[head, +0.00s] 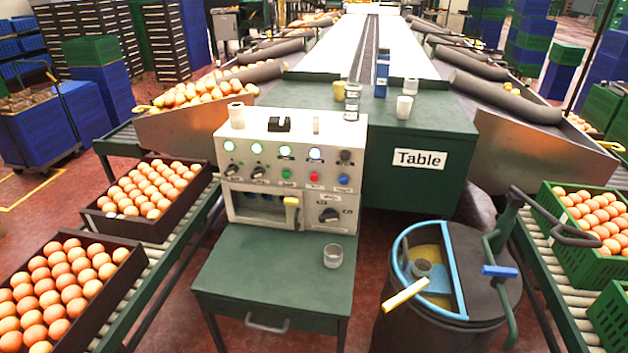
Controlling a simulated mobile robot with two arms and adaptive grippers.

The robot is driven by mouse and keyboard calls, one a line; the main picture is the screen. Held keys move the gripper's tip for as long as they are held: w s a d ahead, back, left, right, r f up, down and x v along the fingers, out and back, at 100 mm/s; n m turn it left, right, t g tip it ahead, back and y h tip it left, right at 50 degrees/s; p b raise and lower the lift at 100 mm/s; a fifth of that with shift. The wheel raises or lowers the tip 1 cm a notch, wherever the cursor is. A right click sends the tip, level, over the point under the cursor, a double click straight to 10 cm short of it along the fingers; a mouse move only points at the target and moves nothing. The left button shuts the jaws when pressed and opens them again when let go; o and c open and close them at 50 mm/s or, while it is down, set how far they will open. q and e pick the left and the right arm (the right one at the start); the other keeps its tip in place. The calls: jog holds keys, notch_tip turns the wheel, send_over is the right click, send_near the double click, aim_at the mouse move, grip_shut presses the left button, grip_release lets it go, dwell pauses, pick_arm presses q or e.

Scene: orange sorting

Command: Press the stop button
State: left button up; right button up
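A white control panel (240,205) stands on a green table in the middle of the head view, its front facing me. A small red button (314,177) sits in its lower row of controls. It lies between a green button (286,174) and a blue button (343,180). Small labels sit above these buttons, but their print is too small to read. Nothing covers the red button. Neither of my grippers is in view.
A dark barrel (445,335) with handles stands to the right. Roller conveyors with orange crates (120,268) flank both sides. The tabletop is otherwise clear.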

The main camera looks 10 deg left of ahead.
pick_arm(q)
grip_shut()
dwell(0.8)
